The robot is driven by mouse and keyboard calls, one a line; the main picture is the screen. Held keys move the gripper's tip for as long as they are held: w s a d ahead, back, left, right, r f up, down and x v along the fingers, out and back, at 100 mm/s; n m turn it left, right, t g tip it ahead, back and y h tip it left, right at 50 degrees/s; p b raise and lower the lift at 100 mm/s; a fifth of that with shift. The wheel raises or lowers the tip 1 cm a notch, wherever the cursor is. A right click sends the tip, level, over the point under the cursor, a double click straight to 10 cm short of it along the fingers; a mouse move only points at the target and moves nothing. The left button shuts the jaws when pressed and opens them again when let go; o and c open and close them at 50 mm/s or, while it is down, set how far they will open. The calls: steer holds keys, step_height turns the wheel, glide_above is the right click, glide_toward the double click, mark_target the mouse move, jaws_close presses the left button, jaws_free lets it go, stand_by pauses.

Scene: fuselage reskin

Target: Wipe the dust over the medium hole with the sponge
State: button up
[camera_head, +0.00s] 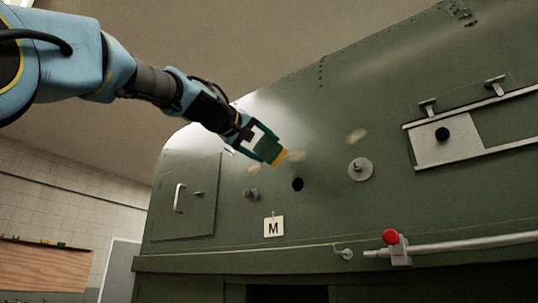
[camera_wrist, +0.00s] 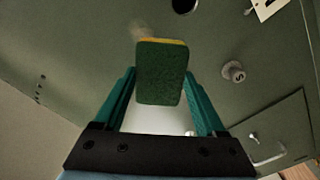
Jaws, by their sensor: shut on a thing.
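My gripper (camera_head: 267,148) is shut on a sponge (camera_head: 281,157) with a green and a yellow layer. In the wrist view the sponge (camera_wrist: 160,75) sits between the teal fingers. The medium hole (camera_head: 297,184) is a dark round opening in the green fuselage, above a tag marked M (camera_head: 273,227). A pale dust patch (camera_head: 297,156) lies just above this hole, right beside the sponge's yellow end. I cannot tell whether the sponge touches the skin. In the wrist view the dust patch (camera_wrist: 139,30) is partly hidden behind the sponge, and the hole (camera_wrist: 185,5) shows at the top edge.
Other dust patches lie to the left (camera_head: 253,168) and to the right (camera_head: 356,136). A small plug marked S (camera_wrist: 233,71) and a round disc (camera_head: 361,169) stick out of the skin. A hatch with a handle (camera_head: 179,198) is left; a red-knobbed rail (camera_head: 391,237) runs below.

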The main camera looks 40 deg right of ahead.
steer(key=shift+s+a, duration=0.1)
steer(key=shift+a, duration=0.25)
steer(key=shift+a, duration=0.1)
steer(key=shift+b+v, duration=0.8)
steer(key=shift+v, duration=0.55)
